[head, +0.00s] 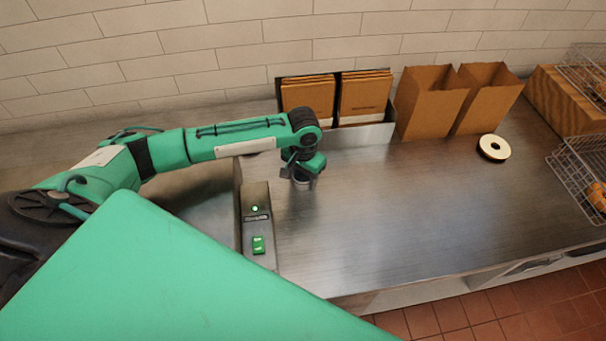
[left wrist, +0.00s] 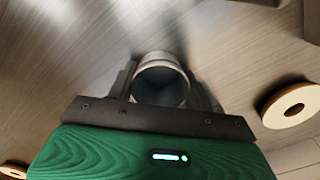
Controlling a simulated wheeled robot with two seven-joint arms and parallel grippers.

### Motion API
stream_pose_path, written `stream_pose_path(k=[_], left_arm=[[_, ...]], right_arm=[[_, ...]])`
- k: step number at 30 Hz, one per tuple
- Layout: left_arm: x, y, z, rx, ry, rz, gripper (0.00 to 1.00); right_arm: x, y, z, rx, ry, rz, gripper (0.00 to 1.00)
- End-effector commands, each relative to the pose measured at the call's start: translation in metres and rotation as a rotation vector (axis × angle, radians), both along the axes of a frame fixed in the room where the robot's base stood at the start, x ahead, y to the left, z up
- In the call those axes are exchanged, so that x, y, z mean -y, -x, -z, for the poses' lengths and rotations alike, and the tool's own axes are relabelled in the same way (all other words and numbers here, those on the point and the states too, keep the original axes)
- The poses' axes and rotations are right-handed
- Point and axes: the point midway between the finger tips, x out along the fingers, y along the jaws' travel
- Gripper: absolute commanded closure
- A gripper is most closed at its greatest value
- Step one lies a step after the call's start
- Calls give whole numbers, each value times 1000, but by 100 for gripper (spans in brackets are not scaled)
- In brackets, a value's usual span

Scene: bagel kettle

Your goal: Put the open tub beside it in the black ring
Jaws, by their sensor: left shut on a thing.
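My left gripper (head: 301,170) is shut on the open tub (head: 302,184), a small grey cup low over the steel counter, near the green-lit panel. In the left wrist view the tub (left wrist: 162,80) sits between the two fingers (left wrist: 165,92), its round open mouth facing the camera and its inside dark. I cannot tell whether its base touches the counter. No plain black ring can be made out. My right gripper is not in view.
A grey panel with green lights (head: 257,225) stands just left of the tub. Brown paper bags (head: 430,103) and a holder of brown packets (head: 337,136) line the back wall. Wire baskets (head: 582,170) are at the right. The middle of the counter is clear.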

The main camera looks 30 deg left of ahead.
Motion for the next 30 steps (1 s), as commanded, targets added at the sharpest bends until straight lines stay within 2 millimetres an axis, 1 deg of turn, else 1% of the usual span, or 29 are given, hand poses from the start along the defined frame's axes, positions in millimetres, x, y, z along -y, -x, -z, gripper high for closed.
stream_pose_path(k=[5,6,8,9,17,20,23,26,30], left_arm=[[0,0,2,0,0,0,70],[0,0,3,0,0,0,47],[0,0,2,0,0,0,35],[0,0,2,0,0,0,27],[0,0,2,0,0,0,27],[0,0,-1,1,0,0,27],[1,-1,-12,3,2,1,27],[1,-1,-31,4,2,2,27],[1,-1,-62,5,2,0,27]], right_arm=[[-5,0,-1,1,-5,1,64],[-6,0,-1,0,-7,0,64],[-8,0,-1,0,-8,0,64],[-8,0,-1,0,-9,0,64],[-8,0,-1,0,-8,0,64],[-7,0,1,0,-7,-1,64],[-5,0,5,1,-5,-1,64],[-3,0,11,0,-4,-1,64],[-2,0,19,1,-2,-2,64]])
